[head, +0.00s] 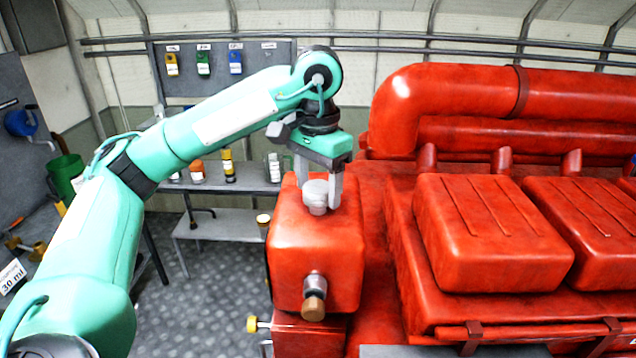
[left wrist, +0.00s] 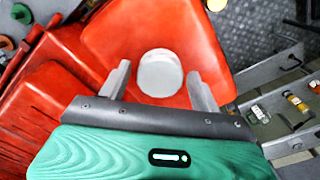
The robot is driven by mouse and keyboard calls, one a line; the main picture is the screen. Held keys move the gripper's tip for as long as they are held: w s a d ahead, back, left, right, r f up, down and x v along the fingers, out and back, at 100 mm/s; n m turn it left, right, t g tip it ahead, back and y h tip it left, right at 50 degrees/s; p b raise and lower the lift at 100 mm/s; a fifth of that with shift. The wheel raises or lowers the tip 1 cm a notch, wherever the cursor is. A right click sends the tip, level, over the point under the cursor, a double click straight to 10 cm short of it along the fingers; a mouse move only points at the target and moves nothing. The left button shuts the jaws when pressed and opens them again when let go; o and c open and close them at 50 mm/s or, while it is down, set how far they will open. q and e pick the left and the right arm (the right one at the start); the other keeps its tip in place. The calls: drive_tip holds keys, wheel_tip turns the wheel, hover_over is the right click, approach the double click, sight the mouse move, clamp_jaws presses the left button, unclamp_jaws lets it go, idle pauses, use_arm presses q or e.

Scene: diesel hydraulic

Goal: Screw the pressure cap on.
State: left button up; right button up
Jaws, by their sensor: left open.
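The pressure cap (head: 316,194) is a round pale grey-white cap on top of the red box-shaped tank (head: 315,250). In the left wrist view the cap (left wrist: 160,73) shows from above as a light disc on the red tank top (left wrist: 110,32). My left gripper (head: 321,196) points straight down over the cap. Its fingers stand on either side of the cap, and in the left wrist view (left wrist: 160,88) a gap shows between each finger and the cap. The gripper is open. The threads under the cap are hidden. My right gripper is not in view.
A large red engine with ribbed covers (head: 490,232) and thick pipes (head: 450,95) fills the right side. A valve with a brown knob (head: 314,307) sticks out of the tank's front. A grey shelf (head: 235,185) with bottles stands behind left. Bare floor (head: 200,290) lies left of the tank.

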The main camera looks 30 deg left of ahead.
use_arm(q)
drive_tip(key=n, duration=2.4)
drive_tip(key=shift+n, duration=0.4)
drive_tip(key=shift+c, duration=0.2)
drive_tip(key=c, duration=0.8)
drive_tip(key=m, duration=1)
